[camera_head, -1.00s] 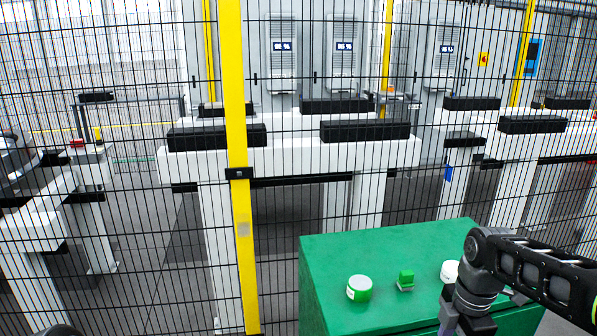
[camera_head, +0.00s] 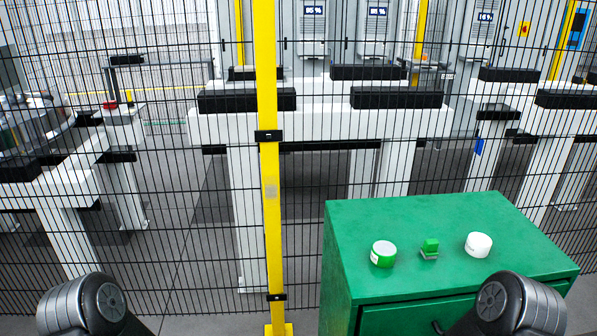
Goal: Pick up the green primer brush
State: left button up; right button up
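The small green brush (camera_head: 430,246), with a green top and a paler lower part, stands on top of the green cabinet (camera_head: 385,213). It sits between a white-and-green round tin (camera_head: 383,254) on its left and a white round tin (camera_head: 478,244) on its right. Nothing touches the brush. Only dark rounded links of my two arms show, at the bottom left and bottom right. Both grippers are out of the picture. My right arm's link covers part of the cabinet's front right.
A black wire fence with a yellow post (camera_head: 268,180) stands behind and to the left of the cabinet. White frames with black blocks (camera_head: 247,100) stand beyond it. The back and left of the cabinet top are clear.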

aim_at(428, 251)
jog(key=i+l+u, duration=0.3)
jog(key=l+u, duration=0.25)
jog(key=k+l+u, duration=0.1)
jog(key=u, duration=0.15)
